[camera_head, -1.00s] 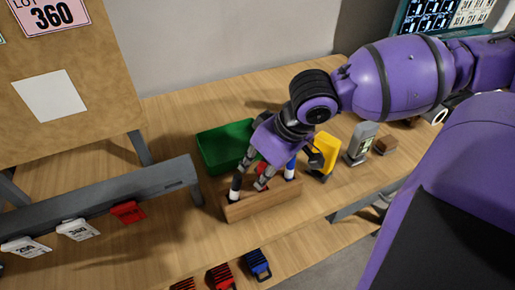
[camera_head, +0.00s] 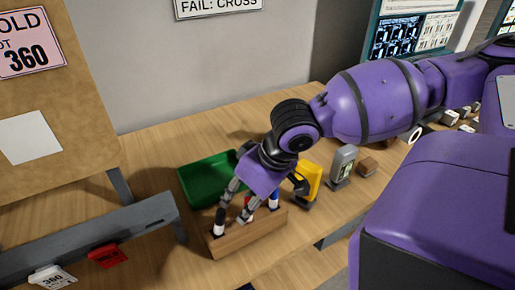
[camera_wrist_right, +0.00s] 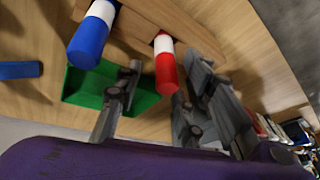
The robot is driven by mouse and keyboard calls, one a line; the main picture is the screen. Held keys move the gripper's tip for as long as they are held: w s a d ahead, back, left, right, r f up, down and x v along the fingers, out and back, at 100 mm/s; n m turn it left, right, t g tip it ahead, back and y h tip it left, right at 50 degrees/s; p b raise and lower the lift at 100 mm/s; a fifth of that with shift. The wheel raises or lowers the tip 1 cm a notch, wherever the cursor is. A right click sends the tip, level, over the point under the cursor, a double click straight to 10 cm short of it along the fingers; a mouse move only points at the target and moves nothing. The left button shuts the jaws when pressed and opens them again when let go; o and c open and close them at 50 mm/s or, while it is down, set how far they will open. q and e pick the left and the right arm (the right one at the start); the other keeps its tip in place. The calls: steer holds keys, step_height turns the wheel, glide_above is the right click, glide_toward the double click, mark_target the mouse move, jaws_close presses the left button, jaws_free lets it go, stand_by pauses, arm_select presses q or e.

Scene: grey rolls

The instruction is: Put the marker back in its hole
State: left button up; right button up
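The wooden marker block (camera_head: 250,235) stands near the table's front edge. A black-and-white marker (camera_head: 219,222) stands upright at its left end. A red-and-white marker (camera_wrist_right: 165,65) and a blue-and-white marker (camera_wrist_right: 92,35) stand in the block in the wrist view; the blue one (camera_head: 273,198) also shows in the head view. My right gripper (camera_head: 236,208) is over the block, fingers apart. In the wrist view its fingers (camera_wrist_right: 168,85) are spread, with the red marker's tip between or just beyond them; contact is unclear. The black marker does not show there. My left gripper is not in view.
A green tray (camera_head: 190,178) lies behind the block. A yellow object (camera_head: 311,180), a grey device (camera_head: 342,165) and a brown block (camera_head: 367,167) stand to the right. A grey rail (camera_head: 90,235) with tags is at the left.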

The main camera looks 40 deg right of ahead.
steer(key=shift+s+d+r, duration=0.1)
steer(key=shift+s+r, duration=0.1)
steer(key=shift+r, duration=0.1)
steer(key=shift+s+a+r, duration=0.1)
steer(key=shift+a+r, duration=0.1)
steer(key=shift+r, duration=0.45)
steer(key=v, duration=0.9)
steer(key=shift+d, duration=0.15)
